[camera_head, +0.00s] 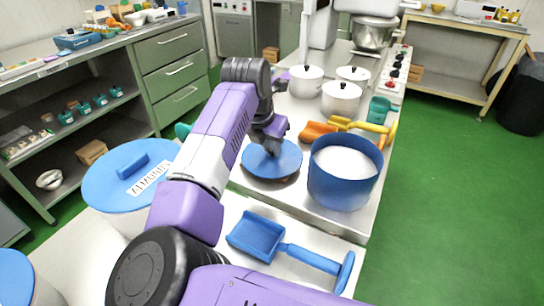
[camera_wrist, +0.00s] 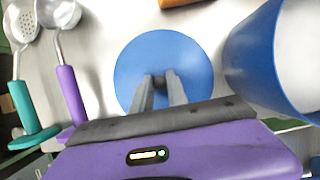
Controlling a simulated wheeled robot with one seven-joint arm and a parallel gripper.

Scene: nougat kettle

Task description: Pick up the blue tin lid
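A round flat blue lid (camera_head: 262,168) lies on or just above the steel table, left of the blue pot. In the wrist view the lid (camera_wrist: 135,65) is in the middle, with a small dark knob at its centre. My gripper (camera_head: 271,146) points down over the lid. In the wrist view my gripper's two grey fingers (camera_wrist: 160,85) stand on either side of the knob with a small gap between them. I cannot tell whether they press on it. The fingertips are partly hidden in the head view.
A blue pot (camera_head: 340,192) with white contents stands close to the lid's right; it also shows in the wrist view (camera_wrist: 258,60). A blue-lidded tin (camera_head: 110,190) labelled ALMONDS and a blue scoop (camera_head: 257,236) are nearer. Ladles (camera_wrist: 68,85) lie left in the wrist view. White pots (camera_head: 341,98) stand behind.

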